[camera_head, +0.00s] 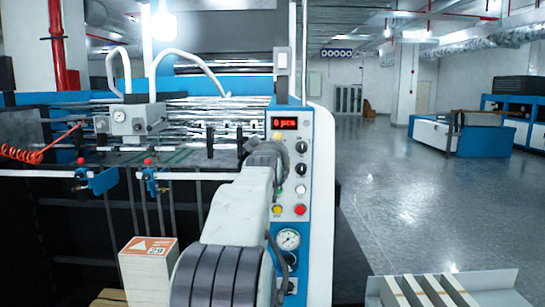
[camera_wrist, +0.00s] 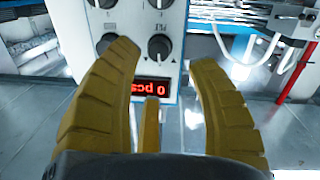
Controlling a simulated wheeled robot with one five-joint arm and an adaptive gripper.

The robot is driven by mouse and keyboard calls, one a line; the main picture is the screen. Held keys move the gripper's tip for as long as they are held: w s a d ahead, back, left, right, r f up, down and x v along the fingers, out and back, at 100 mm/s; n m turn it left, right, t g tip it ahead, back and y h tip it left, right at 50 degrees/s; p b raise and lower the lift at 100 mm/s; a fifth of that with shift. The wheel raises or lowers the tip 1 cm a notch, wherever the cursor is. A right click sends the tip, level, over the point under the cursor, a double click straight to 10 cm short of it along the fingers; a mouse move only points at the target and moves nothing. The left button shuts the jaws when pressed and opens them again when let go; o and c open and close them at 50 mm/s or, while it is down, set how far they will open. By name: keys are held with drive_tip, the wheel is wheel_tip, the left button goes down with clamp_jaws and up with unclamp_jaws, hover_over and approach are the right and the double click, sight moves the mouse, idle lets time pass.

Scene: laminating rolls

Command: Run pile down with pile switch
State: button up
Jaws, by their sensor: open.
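My gripper (camera_head: 268,152) is in front of the left column of controls on the control panel (camera_head: 318,170). A black rotary knob (camera_wrist: 159,47) shows between the fingertips, with nothing gripped. Its small inverted label seems to read PILE, and I take it for the pile switch. The head view does not show it clearly behind my gripper. A stack with an orange label marked 29 (camera_head: 148,272) stands at lower left.
A red display (camera_head: 284,123) reads 0 pcs. Another knob (camera_head: 301,147), a white button (camera_head: 300,189), a yellow button (camera_head: 277,209), a red button (camera_head: 299,209) and a gauge (camera_head: 288,239) are close by. Open floor (camera_head: 390,210) lies to the right.

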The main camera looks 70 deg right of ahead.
drive_tip(key=shift+v, duration=2.85)
drive_tip(key=shift+w, duration=0.1)
